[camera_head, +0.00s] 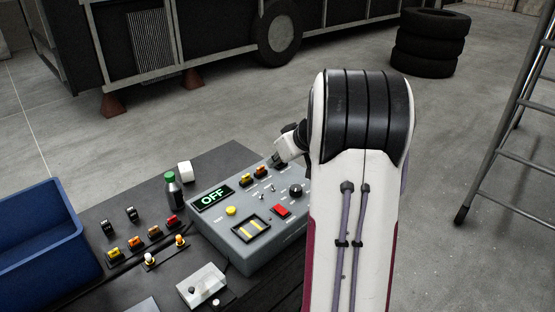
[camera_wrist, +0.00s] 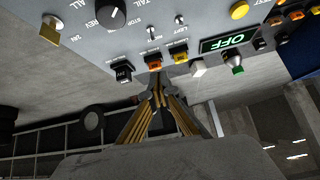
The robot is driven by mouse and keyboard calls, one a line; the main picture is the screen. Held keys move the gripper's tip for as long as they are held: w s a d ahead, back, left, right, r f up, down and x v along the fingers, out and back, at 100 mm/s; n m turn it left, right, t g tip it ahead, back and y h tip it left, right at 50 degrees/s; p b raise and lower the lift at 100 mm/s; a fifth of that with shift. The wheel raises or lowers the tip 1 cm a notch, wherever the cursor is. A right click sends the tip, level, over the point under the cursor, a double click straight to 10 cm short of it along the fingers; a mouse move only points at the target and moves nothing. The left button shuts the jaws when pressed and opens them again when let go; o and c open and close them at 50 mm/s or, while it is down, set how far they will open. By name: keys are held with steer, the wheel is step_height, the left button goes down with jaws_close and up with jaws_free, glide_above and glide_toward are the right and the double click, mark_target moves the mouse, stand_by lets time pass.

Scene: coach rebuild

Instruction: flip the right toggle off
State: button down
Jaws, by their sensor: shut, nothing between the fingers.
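The grey control panel (camera_head: 245,255) stands on the dark bench, its display (camera_head: 213,197) reading OFF. Two small silver toggles sit on it, upside down in the wrist view. The panel's right toggle (camera_wrist: 152,31) shows left of the other toggle (camera_wrist: 180,19) there. In the head view, the right toggle (camera_head: 272,188) is beside the black knob (camera_head: 295,190). Its lever direction is too small to tell. My gripper (camera_wrist: 158,84) is shut and empty, its tips by the panel's far edge near the orange rocker (camera_wrist: 155,63), apart from the toggles. In the head view my arm hides part of it.
A yellow rocker (camera_wrist: 180,56) and a black rocker (camera_wrist: 124,73) flank the orange one.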

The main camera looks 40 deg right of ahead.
mark_target(273, 187)
steer(key=x, duration=0.6)
steer(key=shift+w+f, duration=0.2)
steer(key=shift+f, duration=0.1)
steer(key=shift+s+a+f, duration=0.1)
steer(key=shift+s+f, duration=0.2)
steer(key=shift+s, duration=0.65)
steer(key=shift+s+a+f, duration=0.1)
steer(key=shift+s+f, duration=0.2)
steer(key=shift+s, duration=0.65)
steer(key=shift+s, duration=0.45)
steer(key=shift+s+f, duration=0.1)
steer(key=shift+s, duration=0.15)
steer(key=shift+w, duration=0.35)
steer(key=shift+w, duration=0.45)
steer(key=shift+w, duration=0.1)
